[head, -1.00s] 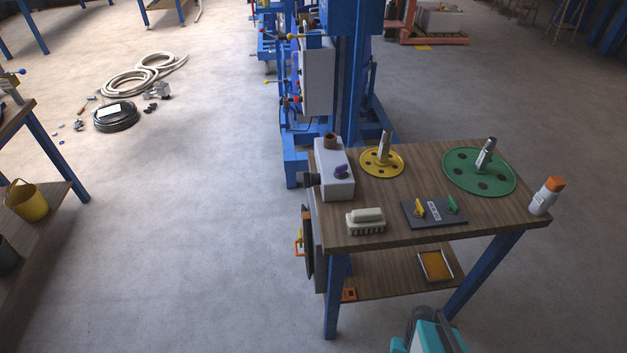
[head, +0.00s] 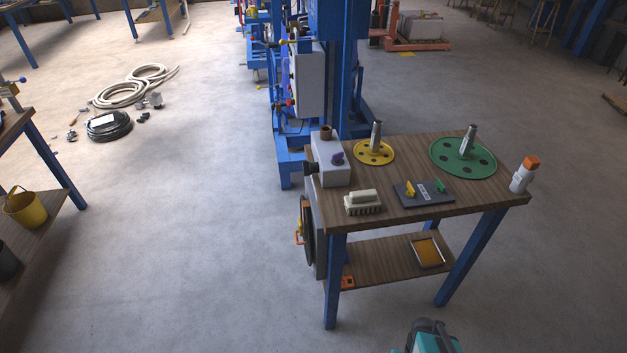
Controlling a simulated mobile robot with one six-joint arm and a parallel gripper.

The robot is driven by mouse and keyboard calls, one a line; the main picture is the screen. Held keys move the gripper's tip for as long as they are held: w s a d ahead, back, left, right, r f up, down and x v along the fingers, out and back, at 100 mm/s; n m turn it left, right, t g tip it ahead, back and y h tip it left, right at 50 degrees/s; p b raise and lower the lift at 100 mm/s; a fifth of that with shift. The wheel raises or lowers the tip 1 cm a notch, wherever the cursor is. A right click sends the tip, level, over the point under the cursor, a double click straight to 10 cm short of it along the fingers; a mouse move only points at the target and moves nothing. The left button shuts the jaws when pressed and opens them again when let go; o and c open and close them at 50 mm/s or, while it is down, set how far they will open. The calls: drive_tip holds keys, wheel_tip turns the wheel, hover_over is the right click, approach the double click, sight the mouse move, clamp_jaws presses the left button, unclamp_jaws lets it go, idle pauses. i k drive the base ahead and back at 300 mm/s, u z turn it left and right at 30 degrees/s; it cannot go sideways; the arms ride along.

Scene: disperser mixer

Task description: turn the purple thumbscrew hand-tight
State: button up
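The purple thumbscrew (head: 338,159) sits on a light grey box (head: 331,175) at the left end of the wooden workbench top (head: 428,208). It is small in the head view, so I cannot tell how far it is screwed in. A brown cylindrical fitting (head: 325,132) stands on the box behind it, and a dark knob (head: 311,168) projects from the box's left side. My gripper is not in view; only a teal and grey part of my own body shows at the bottom edge, well away from the thumbscrew.
A pale brush (head: 363,203), a dark plate (head: 424,196) with yellow and green pieces, a yellow disc (head: 374,153), a green disc (head: 449,152) and an orange-capped bottle (head: 524,175) share the bench. The blue mixer frame (head: 349,75) rises behind. Floor in front is clear.

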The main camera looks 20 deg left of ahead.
sight(338, 158)
drive_tip(key=z, duration=0.35)
drive_tip(key=k, duration=0.35)
drive_tip(key=u, duration=1.2)
drive_tip(key=i, duration=0.5)
